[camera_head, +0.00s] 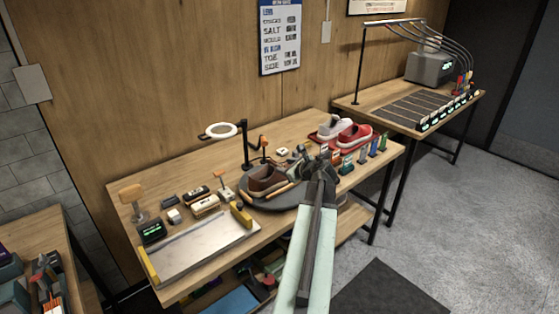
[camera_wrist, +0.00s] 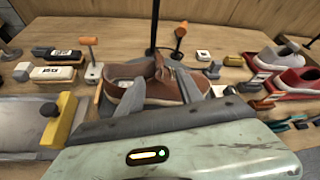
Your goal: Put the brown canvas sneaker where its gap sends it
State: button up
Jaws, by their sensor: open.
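The brown canvas sneaker (camera_head: 268,179) lies on a dark round turntable (camera_head: 262,206) on the wooden workbench. My gripper (camera_head: 318,163) is at the right side of the turntable in the head view. In the wrist view the fingers of my gripper (camera_wrist: 160,80) are apart, with the sneaker showing between and beyond them. They partly cover it. Nothing is held. I cannot tell whether a finger touches it. The sneaker's gap is not clear.
A red tray (camera_head: 313,137) at the right holds a grey sneaker (camera_head: 335,128) and a red sneaker (camera_head: 356,136). A ring lamp (camera_head: 219,130) stands behind the turntable. Brushes (camera_head: 205,205) and a pale tray (camera_head: 200,250) lie left. A second table (camera_head: 375,103) has several dark lanes (camera_head: 418,106).

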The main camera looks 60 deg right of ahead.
jog(key=v, duration=0.3)
jog(key=shift+s+a+r+p, duration=0.1)
jog(key=shift+s+p, duration=0.15)
jog(key=shift+p, duration=0.15)
jog(key=shift+w, duration=0.1)
